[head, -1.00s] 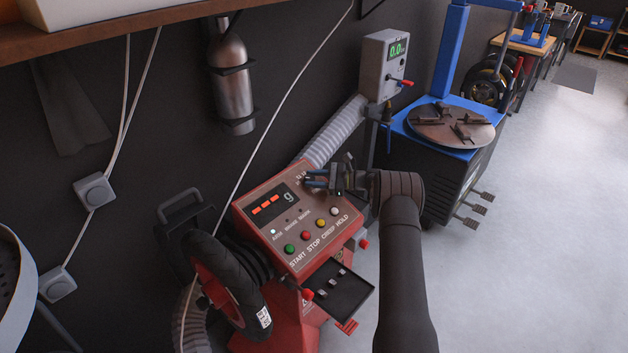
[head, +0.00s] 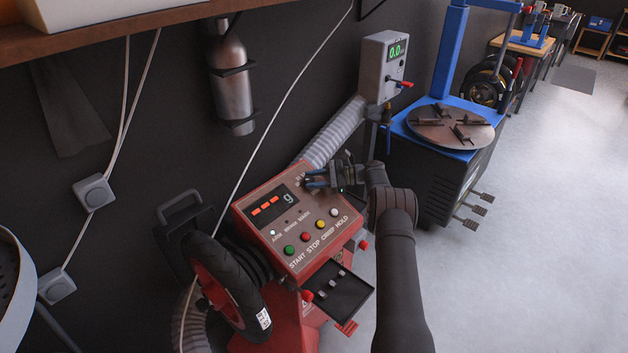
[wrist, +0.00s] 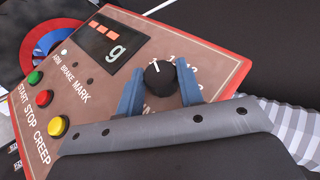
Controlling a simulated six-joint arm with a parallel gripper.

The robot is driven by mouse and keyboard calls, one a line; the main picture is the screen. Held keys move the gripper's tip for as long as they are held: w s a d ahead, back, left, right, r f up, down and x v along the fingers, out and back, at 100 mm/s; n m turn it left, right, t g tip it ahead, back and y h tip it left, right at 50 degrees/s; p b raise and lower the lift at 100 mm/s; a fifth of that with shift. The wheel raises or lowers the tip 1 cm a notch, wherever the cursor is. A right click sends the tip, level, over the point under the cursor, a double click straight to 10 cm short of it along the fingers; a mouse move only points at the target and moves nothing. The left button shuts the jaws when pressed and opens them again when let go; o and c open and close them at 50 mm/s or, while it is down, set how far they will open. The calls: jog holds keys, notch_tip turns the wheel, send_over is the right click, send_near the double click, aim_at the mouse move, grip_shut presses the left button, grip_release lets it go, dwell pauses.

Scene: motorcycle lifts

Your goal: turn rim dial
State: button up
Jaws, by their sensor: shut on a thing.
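The rim dial (wrist: 158,76) is a round black knob with a white pointer mark, on the red balancer's brown control panel (head: 300,222). It sits among printed numbers, partly covered. My gripper (wrist: 160,84) has its two blue fingers on either side of the dial and is shut on it. The pointer mark points toward the upper part of the wrist view. In the head view my gripper (head: 315,182) is at the panel's upper right corner and hides the dial there.
The panel has a red-digit display (head: 268,206) and several coloured buttons (head: 305,237). A tyre (head: 228,285) is mounted at the left. A black tray (head: 343,293) juts out below. A grey hose (head: 335,130) and a grey gauge box (head: 384,65) stand behind my gripper.

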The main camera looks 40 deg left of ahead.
jog(key=o, duration=1)
jog(key=shift+c, duration=0.2)
jog(key=v, duration=1.2)
jog(key=shift+s, duration=0.1)
jog(key=x, duration=1.2)
